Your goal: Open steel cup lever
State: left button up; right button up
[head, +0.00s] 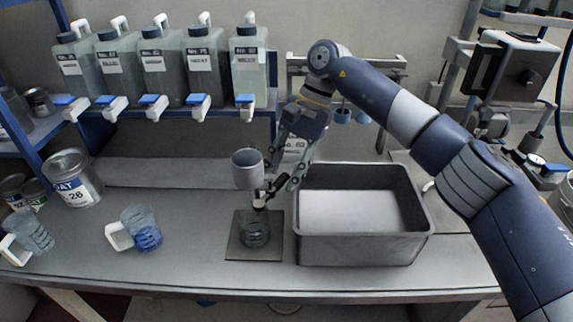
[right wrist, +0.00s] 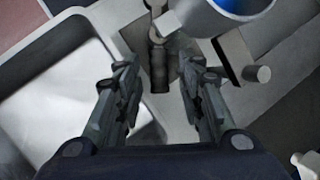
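The steel cup (head: 248,169) stands above a clear glass jar (head: 256,230) on a dark square mat (head: 236,246). In the right wrist view the cup (right wrist: 225,14) shows at the top, with blue inside. A dark lever-like handle (right wrist: 158,62) lies below it in that view, between the fingertips. My right gripper (head: 279,186) is just right of the cup, pointing down toward it. In the right wrist view my right gripper (right wrist: 158,84) is open, with visible space on both sides of the handle. My left gripper is not in view.
A grey open bin (head: 363,252) sits close to the right of the jar. A jug with blue liquid (head: 146,230) stands to the left. Several dispensing containers (head: 160,65) line the rack behind. The bench front between jug and mat is clear.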

jog(key=v, duration=1.2)
